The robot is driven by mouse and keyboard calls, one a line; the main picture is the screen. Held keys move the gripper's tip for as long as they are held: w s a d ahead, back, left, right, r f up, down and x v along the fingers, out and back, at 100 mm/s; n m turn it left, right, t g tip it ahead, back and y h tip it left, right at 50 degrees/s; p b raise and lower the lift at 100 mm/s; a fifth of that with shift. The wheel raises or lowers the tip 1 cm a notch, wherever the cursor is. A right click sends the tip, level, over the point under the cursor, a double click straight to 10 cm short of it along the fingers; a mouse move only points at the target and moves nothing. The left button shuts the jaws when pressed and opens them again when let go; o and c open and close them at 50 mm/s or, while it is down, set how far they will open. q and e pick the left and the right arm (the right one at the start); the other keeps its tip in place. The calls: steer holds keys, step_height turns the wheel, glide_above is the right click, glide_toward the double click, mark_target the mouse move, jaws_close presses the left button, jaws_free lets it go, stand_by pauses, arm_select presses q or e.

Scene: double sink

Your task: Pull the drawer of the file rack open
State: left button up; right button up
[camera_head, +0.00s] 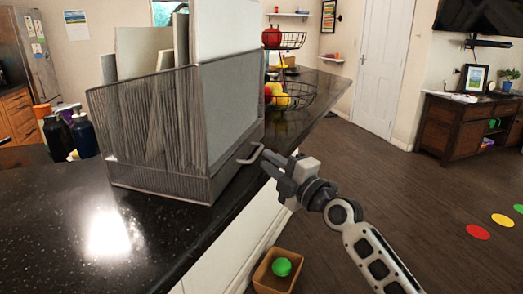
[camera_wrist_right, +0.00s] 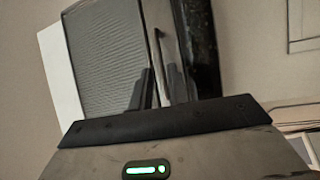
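The file rack (camera_head: 150,125) is a grey mesh box on the dark counter, with folders standing in it. Its drawer (camera_head: 228,172) is at the bottom, its front looks flush with the rack, and a pale bar handle (camera_head: 250,154) sticks out from it. My left gripper is not in view.
A wire fruit basket (camera_head: 290,96) stands behind the rack on the counter (camera_head: 60,210). Dark bottles (camera_head: 83,136) stand at the left. A wooden bin (camera_head: 268,280) with a green ball is on the floor below. The floor right of the counter is mostly clear.

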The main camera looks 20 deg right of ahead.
mark_target(261, 168)
steer(key=shift+x, duration=1.85)
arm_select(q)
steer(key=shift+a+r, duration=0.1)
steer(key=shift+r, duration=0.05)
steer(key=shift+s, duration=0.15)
arm_select(e)
jaws_close()
